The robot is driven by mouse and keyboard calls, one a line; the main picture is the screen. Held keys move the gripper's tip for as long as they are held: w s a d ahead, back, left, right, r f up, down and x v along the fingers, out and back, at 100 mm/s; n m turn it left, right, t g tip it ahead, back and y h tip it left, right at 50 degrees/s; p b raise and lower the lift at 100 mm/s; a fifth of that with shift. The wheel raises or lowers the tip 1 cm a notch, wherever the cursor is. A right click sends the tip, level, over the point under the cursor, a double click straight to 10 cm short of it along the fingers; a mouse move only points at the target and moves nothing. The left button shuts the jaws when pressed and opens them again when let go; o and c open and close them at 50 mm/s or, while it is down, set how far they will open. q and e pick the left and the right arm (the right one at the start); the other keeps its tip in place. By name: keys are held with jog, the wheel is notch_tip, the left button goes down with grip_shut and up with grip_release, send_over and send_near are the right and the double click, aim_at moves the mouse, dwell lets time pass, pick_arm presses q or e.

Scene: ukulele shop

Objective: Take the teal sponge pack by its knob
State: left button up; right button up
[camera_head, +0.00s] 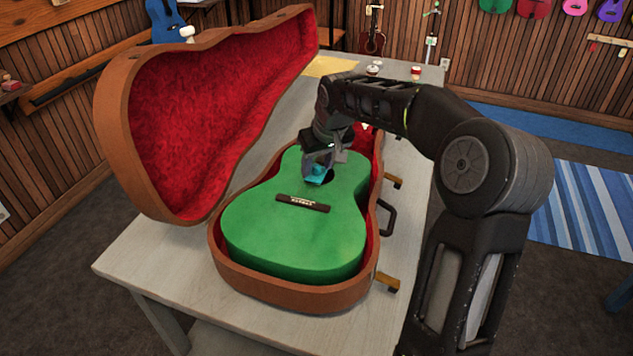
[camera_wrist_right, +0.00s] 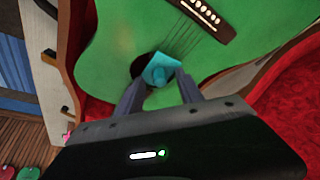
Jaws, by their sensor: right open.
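The teal sponge pack (camera_head: 316,177) sits at the sound hole of the green ukulele (camera_head: 290,238), just beyond the bridge. Its knob (camera_wrist_right: 157,76) shows in the right wrist view, between the fingers' tips or just beyond them; I cannot tell which. My right gripper (camera_head: 319,166) is open, its fingers pointing down over the pack, and it hides part of the pack and the hole in the head view. In the right wrist view the right gripper (camera_wrist_right: 160,92) has its two fingers apart on either side of the pack. My left gripper is not in view.
The ukulele lies in an open brown case (camera_head: 281,293) with red lining on a pale table (camera_head: 135,250). The raised lid (camera_head: 125,135) stands on the left. Latches (camera_head: 387,282) and a handle (camera_head: 388,217) stick out on the right. Small jars (camera_head: 416,72) stand at the table's far end.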

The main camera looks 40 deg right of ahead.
dwell(0.4)
grip_shut()
dwell(1.3)
